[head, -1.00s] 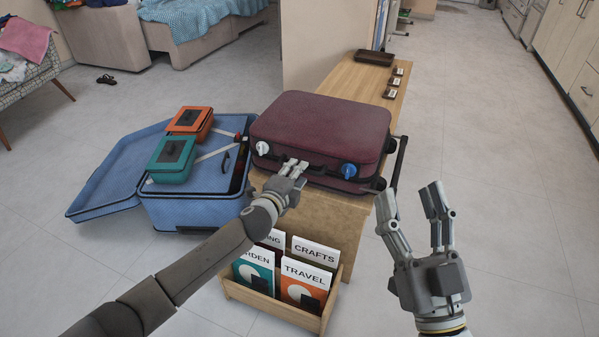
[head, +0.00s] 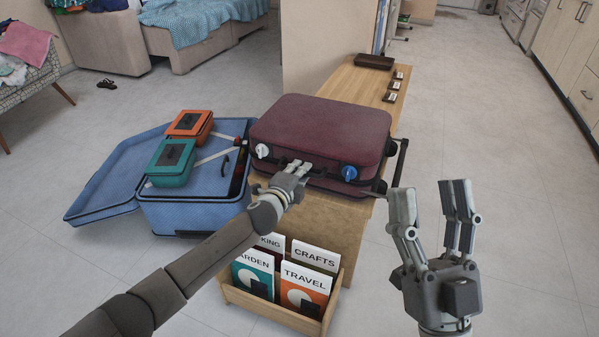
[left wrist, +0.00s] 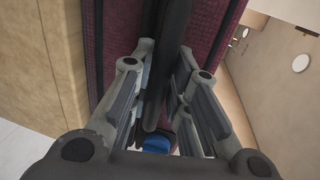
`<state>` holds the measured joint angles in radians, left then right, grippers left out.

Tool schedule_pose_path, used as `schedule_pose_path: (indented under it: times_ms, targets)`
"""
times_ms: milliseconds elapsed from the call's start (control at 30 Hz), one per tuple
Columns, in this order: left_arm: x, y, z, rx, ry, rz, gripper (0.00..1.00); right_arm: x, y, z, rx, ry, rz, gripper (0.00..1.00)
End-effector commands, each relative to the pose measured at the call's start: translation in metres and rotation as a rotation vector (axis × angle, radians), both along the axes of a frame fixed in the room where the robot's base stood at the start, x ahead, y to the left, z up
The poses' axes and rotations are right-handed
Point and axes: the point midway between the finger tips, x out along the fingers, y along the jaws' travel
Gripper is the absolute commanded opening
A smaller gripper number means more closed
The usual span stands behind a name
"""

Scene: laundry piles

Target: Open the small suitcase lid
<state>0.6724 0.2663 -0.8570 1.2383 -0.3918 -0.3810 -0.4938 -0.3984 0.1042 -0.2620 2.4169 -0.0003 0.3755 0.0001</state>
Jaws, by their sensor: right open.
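The small maroon suitcase (head: 322,127) lies flat on a wooden bench, its lid closed. A white knob (head: 262,150) and a blue knob (head: 349,172) are on its front face, with a dark handle between them. My left gripper (head: 297,167) is at that handle. In the left wrist view, the left gripper's fingers (left wrist: 165,65) are on either side of the dark handle (left wrist: 165,95); whether they press on it is not clear. The blue knob shows low between them (left wrist: 155,144). My right gripper (head: 430,215) is open and empty, in front of the bench to the right.
A blue suitcase (head: 190,218) lies open on the floor at left, with an orange case (head: 190,124) and a green case (head: 171,163) on it. A book rack (head: 270,307) stands before the wooden bench (head: 355,75). The floor at right is clear.

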Motion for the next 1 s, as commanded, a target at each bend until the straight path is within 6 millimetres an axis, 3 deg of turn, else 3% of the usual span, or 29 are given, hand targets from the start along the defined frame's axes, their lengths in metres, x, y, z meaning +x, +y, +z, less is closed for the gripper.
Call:
schedule_pose_path:
  times_ms: [100, 567, 1000]
  targets:
    - [0.000, 0.000, 0.000, 0.000, 0.000, 0.000, 0.00, 0.000, 0.000, 0.000, 0.000, 0.001, 0.000, 0.55]
    - [0.000, 0.000, 0.002, 0.000, 0.001, 0.000, 0.00, 0.003, 0.001, -0.001, -0.006, 0.020, -0.001, 0.55]
    - [0.002, 0.000, 0.020, -0.001, -0.003, 0.000, 0.00, 0.039, 0.003, -0.048, -0.099, 0.343, -0.019, 0.55]
